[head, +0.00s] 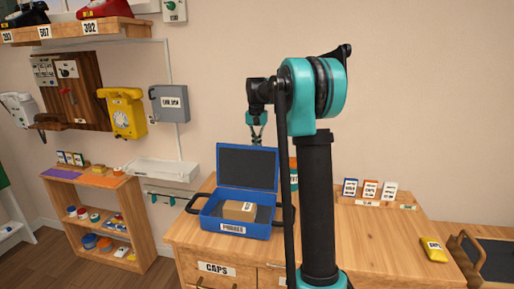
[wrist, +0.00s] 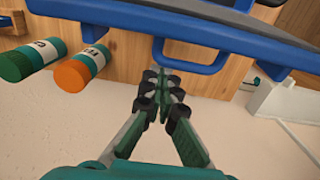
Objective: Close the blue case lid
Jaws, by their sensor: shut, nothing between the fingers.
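The blue case (head: 235,227) stands on a wooden cabinet with its lid (head: 248,168) raised, dark lining facing forward. A small brown box (head: 239,211) lies inside the case. My gripper (head: 257,141) is shut and empty, pointing down at the lid's top edge, seemingly behind it; the exact gap is unclear. In the wrist view, the lid's blue edge (wrist: 215,36) crosses the top, with a blue loop handle (wrist: 190,68) on it. The gripper's fingertips (wrist: 163,82) are close to this handle; I cannot tell whether they touch it.
An orange-capped cylinder (wrist: 82,68) and a green one (wrist: 32,60) stand beside the lid. A white tray (head: 165,171) is on the wall left of the case. Cards (head: 370,189) and a yellow packet (head: 433,249) sit on the cabinet's right part. A yellow phone (head: 122,112) hangs at left.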

